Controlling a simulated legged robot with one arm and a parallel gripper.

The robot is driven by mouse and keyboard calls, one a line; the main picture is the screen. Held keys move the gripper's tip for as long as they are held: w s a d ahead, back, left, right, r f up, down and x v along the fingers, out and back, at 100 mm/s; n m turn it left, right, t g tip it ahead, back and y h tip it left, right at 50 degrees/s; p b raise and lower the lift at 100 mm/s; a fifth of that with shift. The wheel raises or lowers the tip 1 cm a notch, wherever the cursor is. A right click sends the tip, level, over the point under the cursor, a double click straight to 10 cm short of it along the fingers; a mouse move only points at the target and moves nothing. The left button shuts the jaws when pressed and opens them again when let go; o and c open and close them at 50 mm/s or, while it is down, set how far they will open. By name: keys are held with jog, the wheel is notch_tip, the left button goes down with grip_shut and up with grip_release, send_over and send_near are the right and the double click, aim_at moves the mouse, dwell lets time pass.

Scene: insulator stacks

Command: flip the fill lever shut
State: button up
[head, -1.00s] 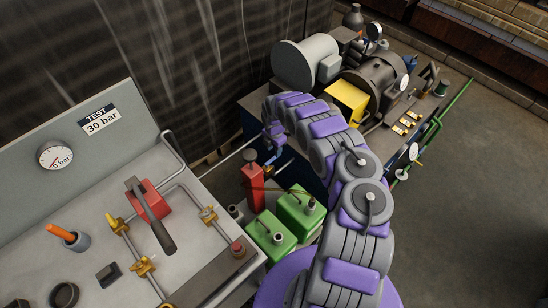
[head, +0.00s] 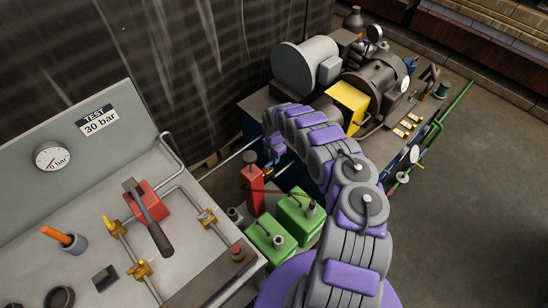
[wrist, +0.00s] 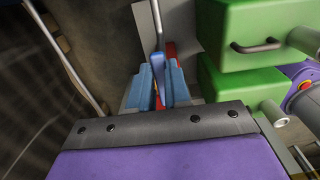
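A blue lever (wrist: 158,66) stands in the wrist view between the two blue fingers of my gripper (wrist: 159,90), with a pale pipe running above it. A narrow gap shows between the fingers, so the gripper looks open around the lever. I cannot tell whether either finger touches it. In the head view a small blue handle (head: 268,170) shows beside the pipe, just below the end of my arm. My fingers (head: 272,159) are small and mostly hidden there by my own wrist.
A red cylinder (head: 253,190) and green canisters (head: 299,215) stand close to the lever; the green ones also fill the wrist view's right side (wrist: 245,40). The bench (head: 85,255) with gauge and yellow valves is left. A motor and pump unit (head: 305,63) stands behind.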

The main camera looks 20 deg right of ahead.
grip_shut()
jog(key=shift+r, duration=0.1)
jog(key=shift+s+a+m+p, duration=0.4)
jog(key=shift+s+m+p, duration=0.75)
jog(key=shift+m, duration=1.8)
jog(key=shift+s+a+m+p, duration=0.5)
jog(key=shift+m+p, duration=1.1)
jog(key=shift+m, duration=1.4)
jog(key=shift+s+a+m+p, duration=0.3)
jog(key=shift+s+m+p, duration=0.9)
jog(key=shift+m, duration=1.75)
jog(key=shift+w, duration=0.2)
jog(key=o, duration=0.6)
grip_release()
jog(key=shift+c, duration=0.2)
